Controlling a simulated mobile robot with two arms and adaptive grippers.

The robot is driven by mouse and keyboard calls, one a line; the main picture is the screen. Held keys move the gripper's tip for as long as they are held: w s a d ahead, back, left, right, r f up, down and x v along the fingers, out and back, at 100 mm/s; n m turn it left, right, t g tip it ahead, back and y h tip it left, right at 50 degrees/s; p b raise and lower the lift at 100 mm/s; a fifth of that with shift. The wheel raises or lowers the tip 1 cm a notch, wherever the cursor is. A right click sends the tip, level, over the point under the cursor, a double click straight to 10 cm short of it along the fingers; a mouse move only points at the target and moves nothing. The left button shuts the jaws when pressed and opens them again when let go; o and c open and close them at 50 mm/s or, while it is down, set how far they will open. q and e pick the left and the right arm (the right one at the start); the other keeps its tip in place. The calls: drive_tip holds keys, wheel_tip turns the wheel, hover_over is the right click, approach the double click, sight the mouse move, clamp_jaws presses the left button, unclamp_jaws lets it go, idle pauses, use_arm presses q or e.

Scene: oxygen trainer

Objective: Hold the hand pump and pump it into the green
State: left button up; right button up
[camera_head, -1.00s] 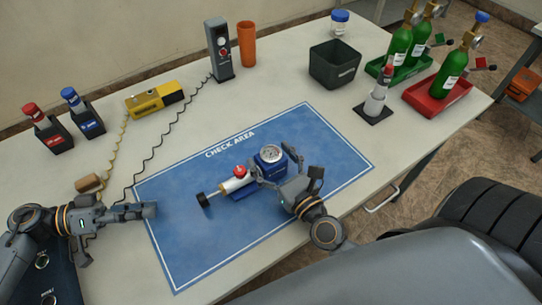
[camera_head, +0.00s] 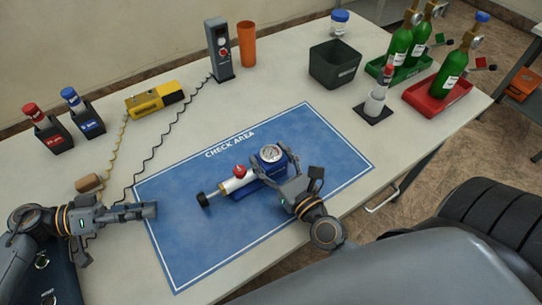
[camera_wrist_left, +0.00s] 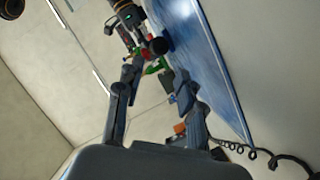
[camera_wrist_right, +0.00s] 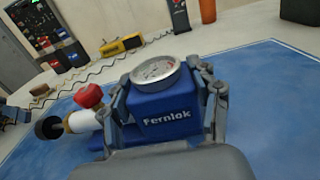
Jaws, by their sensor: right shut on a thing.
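The hand pump (camera_head: 236,182) lies on the blue check area mat (camera_head: 210,245). It has a blue body with a round dial gauge (camera_head: 271,152), a red knob (camera_head: 240,170) and a black plunger handle (camera_head: 203,199) pointing left. My right gripper (camera_head: 272,172) is shut on the blue body; the right wrist view shows a finger on each side of the block (camera_wrist_right: 165,105). The gauge (camera_wrist_right: 155,69) faces up, but its needle and green zone are too small to read. My left gripper (camera_head: 138,212) is open and empty at the mat's left edge, left of the handle and apart from it.
A yellow device (camera_head: 155,100), a grey meter (camera_head: 218,50) and an orange cup (camera_head: 247,44) stand at the back. A dark bin (camera_head: 335,65) and green bottles in trays (camera_head: 437,95) are at the right. Cords run across the left table. The mat is otherwise clear.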

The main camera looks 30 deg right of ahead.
idle(0.4)
use_arm(q)
clamp_jaws()
drive_tip(key=shift+s+a+r+m, duration=0.2)
drive_tip(key=shift+r+m, duration=0.1)
drive_tip(key=shift+m, duration=0.6)
drive_tip(key=r+m, duration=0.1)
drive_tip(key=m, duration=0.2)
drive_tip(key=s+a+r+m, duration=0.1)
drive_tip(key=m, duration=0.3)
drive_tip(key=s+a+r+m+h, duration=0.1)
drive_tip(key=m, duration=0.2)
drive_tip(key=shift+s+r+m+g, duration=0.15)
drive_tip(key=shift+s+m+g, duration=0.05)
drive_tip(key=shift+m+g, duration=0.1)
drive_tip(key=m+t, duration=0.1)
drive_tip(key=m, duration=0.1)
drive_tip(key=a+m+t, duration=0.1)
drive_tip(key=m, duration=0.2)
drive_tip(key=s+f+m, duration=0.1)
drive_tip(key=m, duration=0.1)
drive_tip(key=shift+a+f+t+y, duration=0.1)
drive_tip(key=shift+a+t+y, duration=0.2)
drive_tip(key=shift+t, duration=0.1)
drive_tip(key=m+t, duration=0.1)
drive_tip(key=m, duration=0.1)
drive_tip(key=a+f+m+t+y, duration=0.1)
drive_tip(key=m, duration=0.1)
drive_tip(key=shift+w+a+f+m, duration=0.15)
drive_tip(key=shift+m, duration=0.15)
